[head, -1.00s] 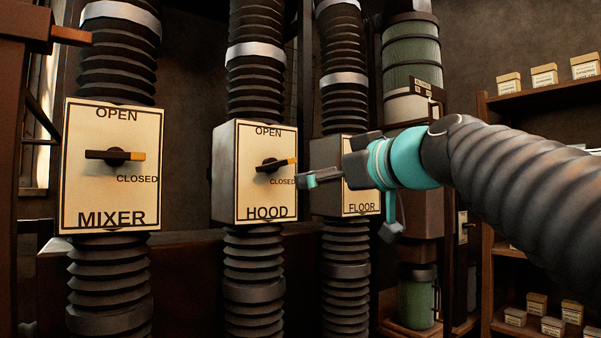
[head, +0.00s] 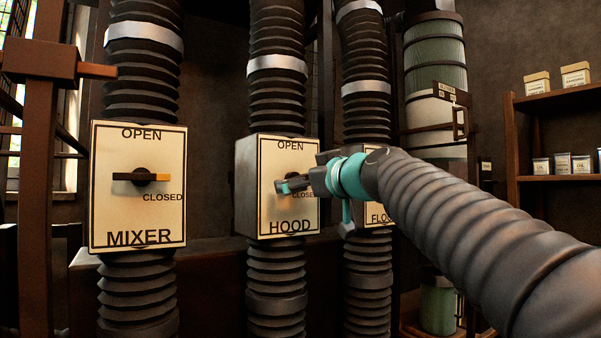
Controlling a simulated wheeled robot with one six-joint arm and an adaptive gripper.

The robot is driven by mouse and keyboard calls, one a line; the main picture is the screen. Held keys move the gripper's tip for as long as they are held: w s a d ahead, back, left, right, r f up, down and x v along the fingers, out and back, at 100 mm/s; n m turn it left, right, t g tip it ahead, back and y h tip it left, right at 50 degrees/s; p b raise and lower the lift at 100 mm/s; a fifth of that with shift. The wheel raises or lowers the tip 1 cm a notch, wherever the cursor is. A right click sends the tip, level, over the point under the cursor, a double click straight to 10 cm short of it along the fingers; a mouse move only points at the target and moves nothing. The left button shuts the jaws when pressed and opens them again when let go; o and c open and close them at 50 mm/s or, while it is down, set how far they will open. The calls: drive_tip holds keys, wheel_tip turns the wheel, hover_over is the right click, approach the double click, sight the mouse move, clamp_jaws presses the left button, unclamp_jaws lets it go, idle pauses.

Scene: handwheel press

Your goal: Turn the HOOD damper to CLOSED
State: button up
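The HOOD damper box (head: 290,213) is in the middle of the head view, a pale plate with OPEN at the top and CLOSED at the right. Its dark handle is mostly hidden behind my gripper, so I cannot tell its present angle. My gripper (head: 284,187) is in front of the HOOD plate, its fingers over the handle area, pointing left. Whether the fingers touch the handle, or are open or shut on it, cannot be made out.
The MIXER box (head: 138,215) with its handle level stands to the left. The FLOOR box (head: 378,218) is to the right, partly covered by my arm. Ribbed ducts run above and below the boxes. A shelf (head: 560,102) with small boxes is at the right.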

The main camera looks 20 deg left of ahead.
drive_tip(key=shift+w+a, duration=0.45)
drive_tip(key=shift+a, duration=0.05)
drive_tip(key=c, duration=0.9)
drive_tip(key=shift+m+b, duration=0.45)
drive_tip(key=shift+m, duration=1.25)
drive_tip(key=o, duration=0.9)
